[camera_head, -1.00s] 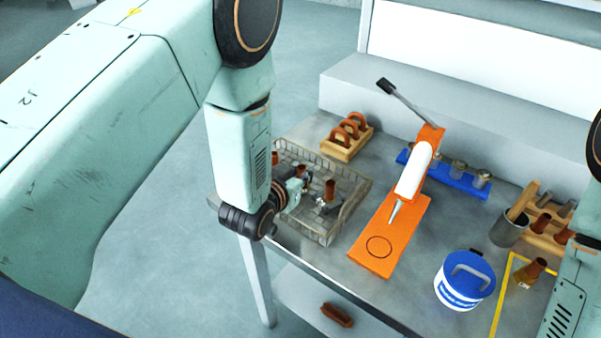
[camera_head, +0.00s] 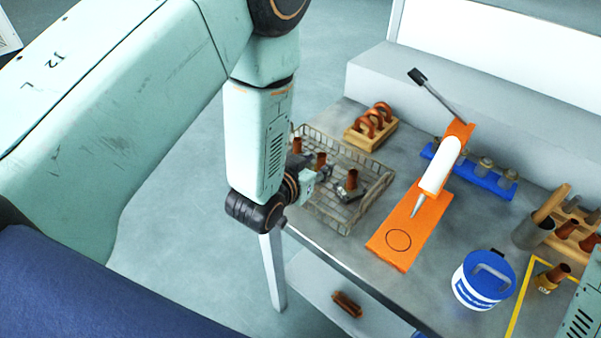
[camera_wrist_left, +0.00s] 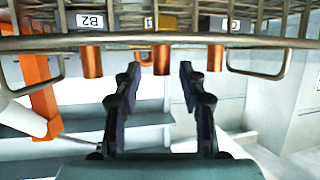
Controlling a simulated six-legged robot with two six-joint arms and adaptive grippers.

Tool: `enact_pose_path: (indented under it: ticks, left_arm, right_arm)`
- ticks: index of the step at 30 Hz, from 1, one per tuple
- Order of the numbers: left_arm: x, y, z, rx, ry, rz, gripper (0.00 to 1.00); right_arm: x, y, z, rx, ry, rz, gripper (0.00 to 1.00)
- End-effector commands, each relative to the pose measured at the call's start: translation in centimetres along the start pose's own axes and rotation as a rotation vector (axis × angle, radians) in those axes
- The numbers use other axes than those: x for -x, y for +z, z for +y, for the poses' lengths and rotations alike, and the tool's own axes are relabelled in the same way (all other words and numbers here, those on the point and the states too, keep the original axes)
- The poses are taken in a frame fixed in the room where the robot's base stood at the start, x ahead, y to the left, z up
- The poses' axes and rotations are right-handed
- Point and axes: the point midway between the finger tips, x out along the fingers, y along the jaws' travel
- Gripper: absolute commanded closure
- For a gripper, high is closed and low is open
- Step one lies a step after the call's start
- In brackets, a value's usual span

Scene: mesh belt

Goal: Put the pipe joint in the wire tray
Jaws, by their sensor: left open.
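The wire tray (camera_head: 335,218) is a grey mesh basket at the table's left edge. Three brown-topped pipe joints show in it: one with a grey metal base (camera_head: 350,184), one partly behind my gripper (camera_head: 320,160), and one farther back (camera_head: 297,145). Another pipe joint (camera_head: 557,275), brown with a brassy base, stands by the yellow outline at right. My left gripper (camera_head: 325,171) is over the tray, open. In the left wrist view its fingers (camera_wrist_left: 159,78) are apart; a copper pipe end (camera_wrist_left: 161,60) shows between them, with no visible grip. My right gripper is out of view.
An orange press (camera_head: 415,225) with a raised lever stands beside the tray. A wooden rack (camera_head: 370,133), a blue rack (camera_head: 470,175), a blue-lidded tub (camera_head: 482,280) and a grey cup (camera_head: 530,232) share the table. A brown piece (camera_head: 347,303) lies on the lower shelf.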

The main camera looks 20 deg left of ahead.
Motion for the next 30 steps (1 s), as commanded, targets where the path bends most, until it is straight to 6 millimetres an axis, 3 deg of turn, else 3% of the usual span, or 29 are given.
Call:
enact_pose_path:
  ticks: [9,15,30]
  left_arm:
    - [5.8,0.1,0.0,0.0,0.0,-0.003,0.58]
    - [8.1,0.0,0.0,0.0,0.0,-0.001,0.58]
    - [8.8,0.0,0.0,0.0,0.0,0.0,0.58]
  right_arm:
    - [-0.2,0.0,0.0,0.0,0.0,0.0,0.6]
    - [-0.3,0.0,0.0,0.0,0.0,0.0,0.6]
    - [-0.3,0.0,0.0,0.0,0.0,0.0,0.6]
